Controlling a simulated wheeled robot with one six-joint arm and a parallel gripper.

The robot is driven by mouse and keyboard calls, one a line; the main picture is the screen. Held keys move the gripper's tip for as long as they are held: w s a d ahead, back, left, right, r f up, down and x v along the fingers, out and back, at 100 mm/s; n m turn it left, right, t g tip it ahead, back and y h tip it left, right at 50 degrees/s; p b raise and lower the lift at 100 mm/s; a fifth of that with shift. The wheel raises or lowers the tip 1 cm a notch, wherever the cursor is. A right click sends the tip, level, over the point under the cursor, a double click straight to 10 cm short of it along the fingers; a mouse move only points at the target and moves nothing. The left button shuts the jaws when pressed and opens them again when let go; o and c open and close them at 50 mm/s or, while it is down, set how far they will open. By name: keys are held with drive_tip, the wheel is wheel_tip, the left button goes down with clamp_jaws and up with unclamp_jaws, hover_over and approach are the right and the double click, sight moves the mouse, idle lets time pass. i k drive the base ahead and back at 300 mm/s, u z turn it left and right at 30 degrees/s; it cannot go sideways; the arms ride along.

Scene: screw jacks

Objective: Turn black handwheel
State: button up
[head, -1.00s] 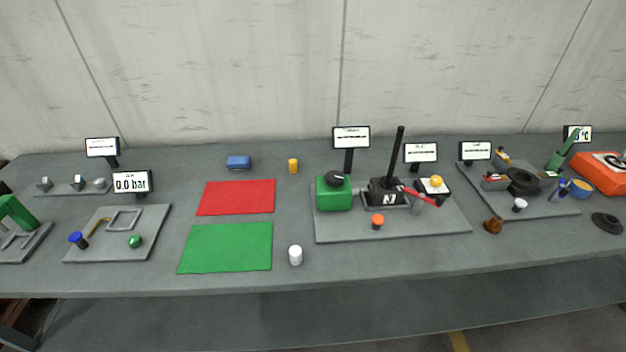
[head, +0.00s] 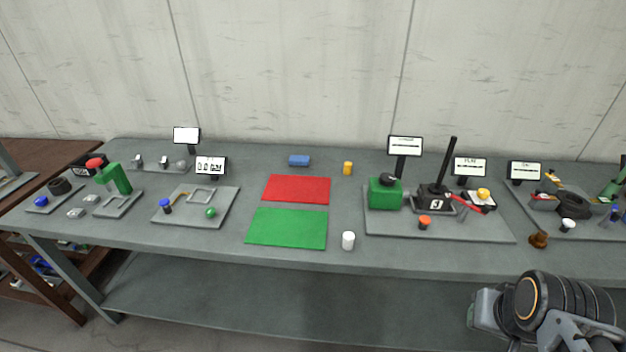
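Several round black parts are in the head view, and I cannot tell for sure which is the handwheel. A thick black ring-shaped wheel (head: 573,205) lies on the grey plate at the far right. A smaller black round part (head: 58,186) sits on a small plate at the far left. A black knob (head: 388,180) tops the green box (head: 386,197) right of centre. Part of my arm shows at the lower right, in front of the bench and away from these parts. My gripper's fingers are not visible.
A long grey bench (head: 290,258) runs across the view. Red (head: 297,189) and green (head: 287,228) mats lie mid-bench. A tall black lever (head: 448,162) rises right of the green box. A brown table (head: 20,160) adjoins at left.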

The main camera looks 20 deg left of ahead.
sight(385, 179)
drive_tip(key=u, duration=0.6)
drive_tip(key=i, duration=1)
drive_tip(key=z, duration=0.05)
